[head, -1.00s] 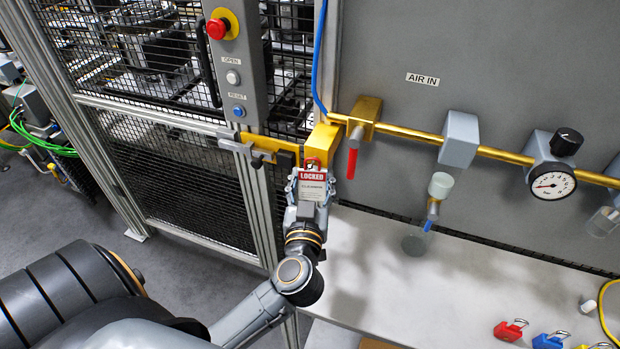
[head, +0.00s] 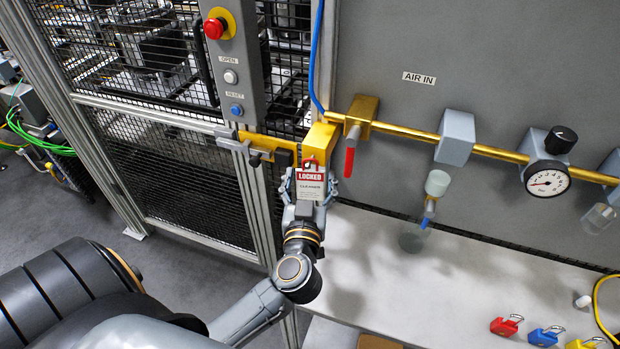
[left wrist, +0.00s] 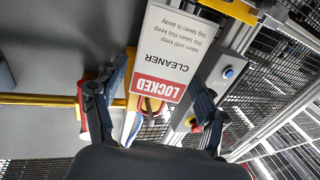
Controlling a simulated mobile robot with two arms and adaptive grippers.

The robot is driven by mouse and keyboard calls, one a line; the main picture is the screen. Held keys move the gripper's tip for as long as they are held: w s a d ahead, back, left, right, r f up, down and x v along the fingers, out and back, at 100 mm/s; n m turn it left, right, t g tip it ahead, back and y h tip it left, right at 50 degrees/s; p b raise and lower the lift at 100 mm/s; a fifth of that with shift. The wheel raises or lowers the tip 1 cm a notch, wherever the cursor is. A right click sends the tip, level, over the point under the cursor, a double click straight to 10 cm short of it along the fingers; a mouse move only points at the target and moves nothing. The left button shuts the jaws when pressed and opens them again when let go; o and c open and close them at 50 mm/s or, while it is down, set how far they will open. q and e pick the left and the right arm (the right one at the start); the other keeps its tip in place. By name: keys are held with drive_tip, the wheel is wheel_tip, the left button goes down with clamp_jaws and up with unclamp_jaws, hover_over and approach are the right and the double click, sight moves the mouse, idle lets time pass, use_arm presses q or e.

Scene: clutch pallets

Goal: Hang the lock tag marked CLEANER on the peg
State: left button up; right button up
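The white lock tag (head: 310,188), with a red LOCKED band and the word CLEANER, is upright against the front of the yellow block (head: 318,142) at the gate post. A red loop shows at its top edge; the peg itself is hidden, so I cannot tell how the loop sits on it. My left gripper (head: 309,187) is around the tag, one finger at each side. In the left wrist view the tag (left wrist: 170,50) appears upside down between the spread fingers (left wrist: 160,72), which look apart from its edges. My right gripper is in neither view.
A red-handled valve (head: 350,160) on the brass pipe is close right of the tag. The mesh gate (head: 180,180) is on the left. Red (head: 506,325), blue (head: 546,336) and yellow (head: 585,343) padlocks lie on the grey bench (head: 440,290), whose middle is clear.

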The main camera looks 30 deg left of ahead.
use_arm(q)
drive_tip(key=shift+s+d+f, duration=0.1)
drive_tip(key=shift+s+d, duration=0.05)
drive_tip(key=shift+s, duration=0.1)
drive_tip(key=v, duration=1.1)
drive_tip(key=shift+s, duration=0.2)
drive_tip(key=shift+d, duration=0.15)
